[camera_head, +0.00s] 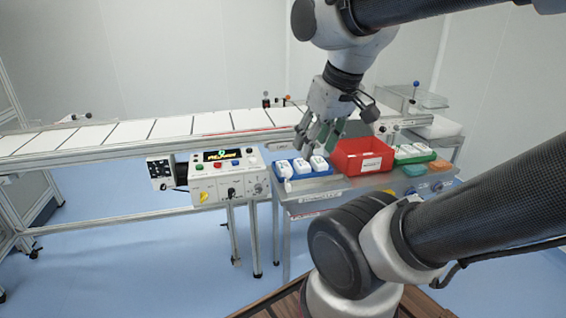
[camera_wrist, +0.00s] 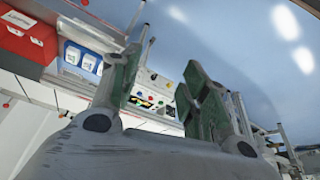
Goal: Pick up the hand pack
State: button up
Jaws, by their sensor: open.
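White packs with dark labels (camera_head: 301,166) stand in a row in a blue tray (camera_head: 284,186) on the metal side table; I cannot tell which thing is the hand pack. More white packs (camera_head: 405,151) stand in a green tray (camera_head: 429,158) to the right. My gripper (camera_head: 316,141) is open and empty, hanging above the blue tray beside the red bin, apart from the packs. In the wrist view, its spread green-padded fingers (camera_wrist: 158,80) have nothing between them, and white packs (camera_wrist: 72,54) show at the upper left.
A red bin (camera_head: 345,163) stands between the two trays. Teal (camera_head: 414,170) and orange (camera_head: 440,165) blocks lie at the table's right. A control panel (camera_head: 215,175) and a long conveyor (camera_head: 160,127) are to the left. The blue floor in front is clear.

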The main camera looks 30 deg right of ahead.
aim_at(302, 167)
jog(key=i+l+z, duration=0.25)
jog(key=i+z, duration=0.75)
jog(key=i, duration=0.25)
